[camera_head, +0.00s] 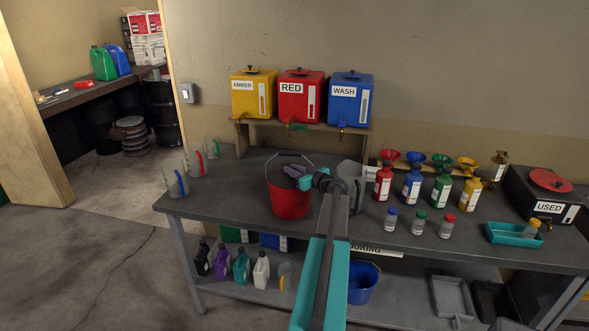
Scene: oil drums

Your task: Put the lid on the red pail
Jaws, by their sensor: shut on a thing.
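The red pail (290,203) stands upright on the dark workbench, with its thin wire handle raised in an arc. My gripper (293,171) is over the pail's mouth, reaching in from the right. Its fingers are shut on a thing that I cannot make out. The teal wrist hides the right part of the pail's rim. The mouth looks dark grey, and I cannot tell whether that is a lid or the inside. No lid shows clearly elsewhere.
A grey jug (354,174) stands just right of the pail, partly behind my arm. Clear measuring jugs (195,163) stand to the left. Amber, red and blue tanks (299,97) sit on a shelf behind. Bottles (412,187) and a teal tray (513,235) are to the right.

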